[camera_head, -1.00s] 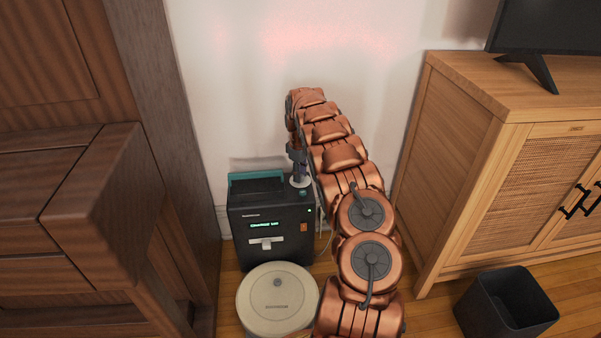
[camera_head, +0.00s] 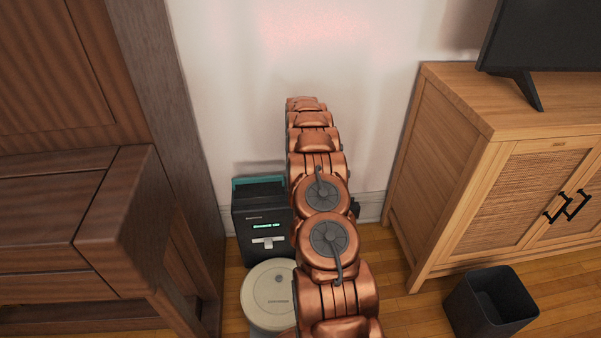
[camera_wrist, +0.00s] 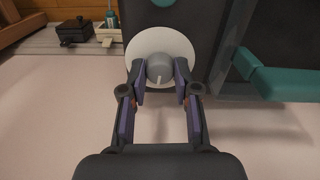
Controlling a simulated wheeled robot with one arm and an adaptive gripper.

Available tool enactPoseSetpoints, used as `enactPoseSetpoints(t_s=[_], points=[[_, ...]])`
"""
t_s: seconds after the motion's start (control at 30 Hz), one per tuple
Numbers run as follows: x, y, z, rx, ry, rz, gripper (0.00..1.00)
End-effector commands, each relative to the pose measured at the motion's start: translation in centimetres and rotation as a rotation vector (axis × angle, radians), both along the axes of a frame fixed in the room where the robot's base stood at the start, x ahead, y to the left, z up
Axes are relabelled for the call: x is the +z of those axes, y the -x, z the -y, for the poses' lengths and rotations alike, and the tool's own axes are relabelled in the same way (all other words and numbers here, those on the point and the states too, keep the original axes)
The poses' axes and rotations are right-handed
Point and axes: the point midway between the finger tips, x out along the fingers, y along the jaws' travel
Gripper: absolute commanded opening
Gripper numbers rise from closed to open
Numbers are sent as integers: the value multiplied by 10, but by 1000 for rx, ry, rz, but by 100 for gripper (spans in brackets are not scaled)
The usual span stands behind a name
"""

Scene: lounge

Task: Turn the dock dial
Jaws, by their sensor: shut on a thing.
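The dock (camera_head: 262,219) is a black box with a teal handle, a lit green display and a light lever on its front. It stands against the wall in the head view. Its dial (camera_wrist: 159,64) is a round grey knob with a pale pointer mark, set on a white disc in the wrist view. My gripper (camera_wrist: 160,76) is shut on the dial, one finger on each side of the knob. In the head view my copper arm hides the dial and the gripper.
A round cream robot vacuum (camera_head: 269,294) sits on the floor before the dock. Dark wooden furniture (camera_head: 110,220) stands close at left. A light wood cabinet (camera_head: 505,190) with a screen on it and a black bin (camera_head: 490,302) are at right, with bare floor between.

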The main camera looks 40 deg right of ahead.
Motion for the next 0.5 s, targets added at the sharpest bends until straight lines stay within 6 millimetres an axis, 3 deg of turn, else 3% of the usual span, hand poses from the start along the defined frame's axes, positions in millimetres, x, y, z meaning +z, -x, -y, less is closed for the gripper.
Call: enactPoseSetpoints(t_s=[0.5], points=[[2,2,0,-459,-1,-6,0]])
